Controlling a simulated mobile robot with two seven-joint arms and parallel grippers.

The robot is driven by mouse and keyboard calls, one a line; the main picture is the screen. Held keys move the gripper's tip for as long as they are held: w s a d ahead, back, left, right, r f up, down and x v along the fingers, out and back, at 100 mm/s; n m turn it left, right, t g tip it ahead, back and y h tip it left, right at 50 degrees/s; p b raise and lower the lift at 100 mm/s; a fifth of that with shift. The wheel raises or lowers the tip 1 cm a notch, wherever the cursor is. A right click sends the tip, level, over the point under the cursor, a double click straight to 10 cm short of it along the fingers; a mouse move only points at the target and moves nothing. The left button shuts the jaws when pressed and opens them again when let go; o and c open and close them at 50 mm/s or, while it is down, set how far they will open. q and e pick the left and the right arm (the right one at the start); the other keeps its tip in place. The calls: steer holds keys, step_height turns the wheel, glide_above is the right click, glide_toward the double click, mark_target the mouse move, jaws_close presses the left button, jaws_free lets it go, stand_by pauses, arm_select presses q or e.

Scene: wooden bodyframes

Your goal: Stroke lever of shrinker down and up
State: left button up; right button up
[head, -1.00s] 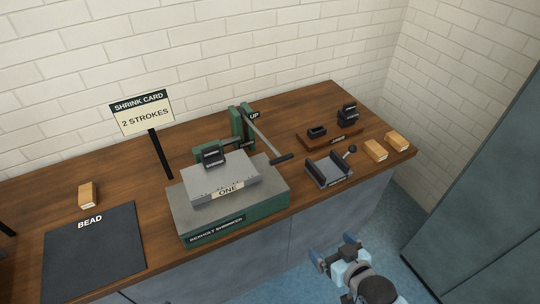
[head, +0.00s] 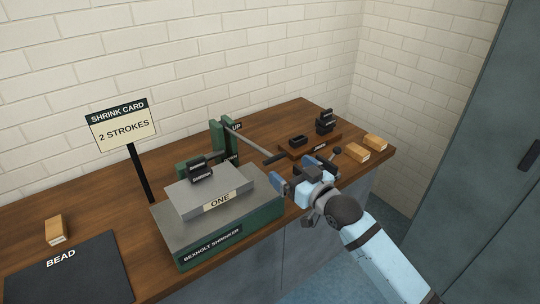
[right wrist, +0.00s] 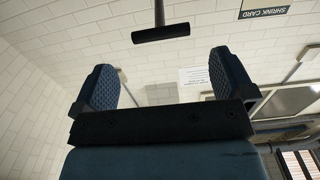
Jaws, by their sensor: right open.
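The green shrinker (head: 245,228) stands on the bench with a grey plate marked ONE on top. Its lever (head: 243,143) is a thin grey rod running from the green post at the back toward the front right, ending in a dark grip (head: 275,158). The grip lies near the UP label's height. In the right wrist view the dark grip (right wrist: 160,33) shows as a crossbar beyond the fingertips. My right gripper (head: 295,173) is open and empty, just in front of and below the grip, apart from it. My left gripper is not in view.
The shrink card (head: 123,126) reads 2 STROKES and stands left of the shrinker. A dark BEAD mat (head: 70,275) lies at left with a wooden block (head: 57,230) behind it. Black dies (head: 325,122) and two wooden blocks (head: 376,143) sit at right.

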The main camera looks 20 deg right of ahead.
mark_target(276, 158)
steer(key=x, duration=0.9)
steer(key=shift+f, duration=0.1)
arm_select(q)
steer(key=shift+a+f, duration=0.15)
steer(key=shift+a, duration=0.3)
arm_select(e)
steer(key=shift+s, duration=0.1)
